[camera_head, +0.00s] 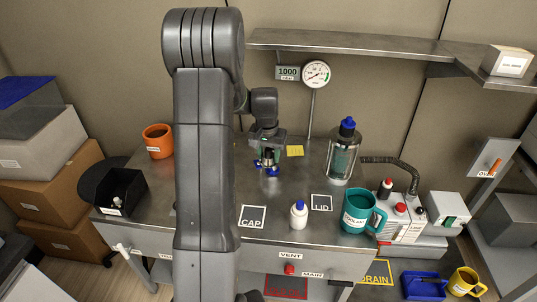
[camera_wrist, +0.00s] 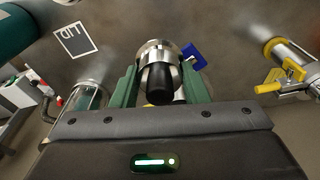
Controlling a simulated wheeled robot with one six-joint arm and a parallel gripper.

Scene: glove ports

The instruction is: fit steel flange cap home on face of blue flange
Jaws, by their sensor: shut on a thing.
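My gripper (camera_head: 264,157) is shut on the steel flange cap (camera_wrist: 157,54). In the wrist view its green fingers (camera_wrist: 160,88) stand on either side of the cap's black knob (camera_wrist: 160,84). The blue flange (camera_head: 267,169) is directly below the gripper in the head view, with blue parts on both sides. In the wrist view a blue clamp part (camera_wrist: 193,56) shows just right of the cap. The cap covers most of the flange face. I cannot tell whether the cap touches the face or sits a little above it.
A yellow-clamped flange (camera_wrist: 290,62) stands well to the right in the wrist view. A glass vessel with blue top (camera_head: 343,155), a teal mug (camera_head: 361,212) and a white bottle (camera_head: 299,214) stand to the right. The CAP square (camera_head: 252,217) is empty.

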